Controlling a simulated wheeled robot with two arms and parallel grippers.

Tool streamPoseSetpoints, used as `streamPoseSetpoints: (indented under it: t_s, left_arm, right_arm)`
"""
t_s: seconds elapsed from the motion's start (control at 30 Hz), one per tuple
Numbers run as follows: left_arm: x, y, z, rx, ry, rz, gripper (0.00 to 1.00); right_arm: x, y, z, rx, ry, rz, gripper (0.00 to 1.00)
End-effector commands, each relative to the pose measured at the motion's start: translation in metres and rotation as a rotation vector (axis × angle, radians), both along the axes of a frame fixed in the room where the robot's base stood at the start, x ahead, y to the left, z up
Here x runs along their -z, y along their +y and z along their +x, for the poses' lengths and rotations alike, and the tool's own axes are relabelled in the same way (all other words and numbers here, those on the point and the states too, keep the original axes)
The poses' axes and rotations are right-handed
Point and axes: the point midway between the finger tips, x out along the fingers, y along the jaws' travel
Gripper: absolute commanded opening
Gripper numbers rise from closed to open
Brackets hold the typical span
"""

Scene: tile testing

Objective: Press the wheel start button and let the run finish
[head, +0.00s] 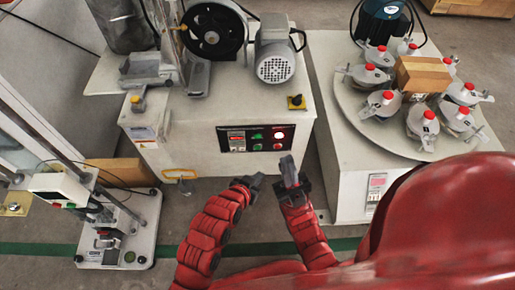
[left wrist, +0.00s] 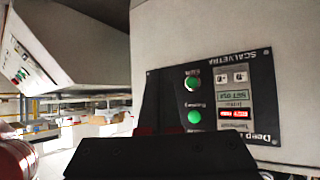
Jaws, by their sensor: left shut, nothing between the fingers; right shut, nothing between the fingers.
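The control panel (head: 246,141) is on the front of the white wheel machine (head: 190,120), with green buttons (head: 257,136) and a glowing red light (head: 279,135). In the left wrist view the panel (left wrist: 215,145) appears upside down, with two green buttons (left wrist: 192,84) and a lit red display (left wrist: 237,115). I cannot tell which button starts the wheel. The dark wheel (head: 213,32) is on top, beside a grey motor (head: 274,50). My left gripper (head: 256,180) is shut and empty, below and apart from the panel. My right gripper (head: 289,167) is shut and empty, just right of it.
A second white machine (head: 345,150) stands close on the right, with a round turntable carrying several red-capped jars (head: 381,102). A small test stand (head: 115,235) is on the floor at left, near a cardboard box (head: 120,172).

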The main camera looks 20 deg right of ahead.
Motion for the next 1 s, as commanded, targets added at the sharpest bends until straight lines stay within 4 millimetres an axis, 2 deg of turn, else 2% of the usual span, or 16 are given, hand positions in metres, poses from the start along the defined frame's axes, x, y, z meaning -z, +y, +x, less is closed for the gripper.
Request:
streamPoseSetpoints:
  t_s: [0.3,0.5,0.7,1.0]
  left_arm:
    - [0.001,-0.012,0.045,-0.001,-0.005,0.0,0.0]
    - [-0.001,-0.018,0.064,0.0,-0.003,-0.001,0.0]
    - [-0.001,-0.02,0.071,-0.001,-0.002,0.001,0.0]
    - [-0.001,-0.02,0.071,0.0,-0.002,0.0,0.0]
  right_arm:
    - [0.017,0.006,0.002,-0.017,0.002,-0.036,0.0]
    - [0.016,0.007,0.003,-0.019,0.004,-0.041,0.0]
    - [0.017,0.008,0.003,-0.02,0.005,-0.043,0.0]
    - [0.017,0.008,0.003,-0.02,0.005,-0.042,0.0]
